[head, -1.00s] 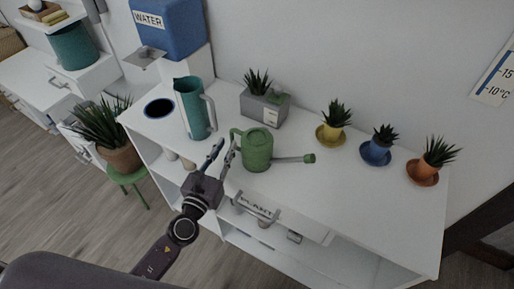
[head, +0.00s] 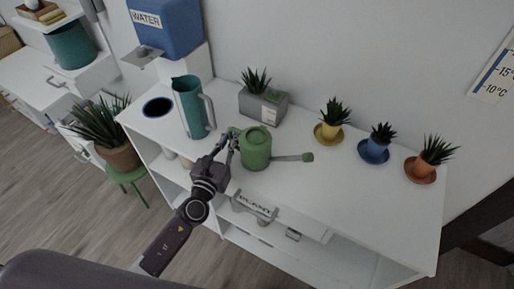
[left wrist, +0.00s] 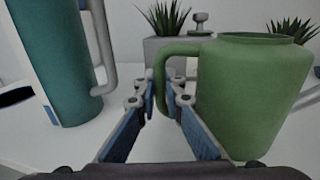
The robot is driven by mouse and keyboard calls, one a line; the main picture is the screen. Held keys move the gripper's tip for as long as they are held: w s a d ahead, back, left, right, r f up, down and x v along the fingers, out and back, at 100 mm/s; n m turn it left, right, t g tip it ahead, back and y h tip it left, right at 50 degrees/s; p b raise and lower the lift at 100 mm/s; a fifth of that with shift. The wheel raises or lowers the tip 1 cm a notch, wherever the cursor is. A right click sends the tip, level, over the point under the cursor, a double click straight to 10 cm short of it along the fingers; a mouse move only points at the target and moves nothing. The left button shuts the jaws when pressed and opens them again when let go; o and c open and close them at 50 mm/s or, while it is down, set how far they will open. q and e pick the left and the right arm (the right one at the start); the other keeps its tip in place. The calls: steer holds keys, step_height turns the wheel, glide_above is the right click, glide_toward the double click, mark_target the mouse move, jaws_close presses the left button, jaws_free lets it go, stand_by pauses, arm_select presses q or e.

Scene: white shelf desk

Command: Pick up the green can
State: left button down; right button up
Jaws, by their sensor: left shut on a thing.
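The green can (head: 257,149) is a watering can standing upright on the white shelf desk, its spout pointing right. It also shows large in the left wrist view (left wrist: 245,95), with its handle (left wrist: 163,72) on the left side. My left gripper (head: 232,143) is at the can's left side. In the left wrist view my left gripper (left wrist: 168,98) has its fingers on either side of the lower handle, shut on it. The fingertips partly hide the handle's lower end. My right gripper is not in view.
A teal pitcher (head: 190,108) stands close on the left. A grey planter (head: 263,107) is behind the can. Yellow (head: 329,134), blue (head: 374,152) and orange (head: 421,168) pots stand to the right. The desk top (head: 330,190) is clear in front of them.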

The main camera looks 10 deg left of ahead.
arm_select(q)
steer(key=shift+r, duration=0.2)
steer(key=shift+r+p, duration=0.55)
steer(key=shift+r, duration=0.1)
step_height(320, 180, up, 18)
steer(key=p, duration=1.5)
steer(key=shift+p, duration=0.4)
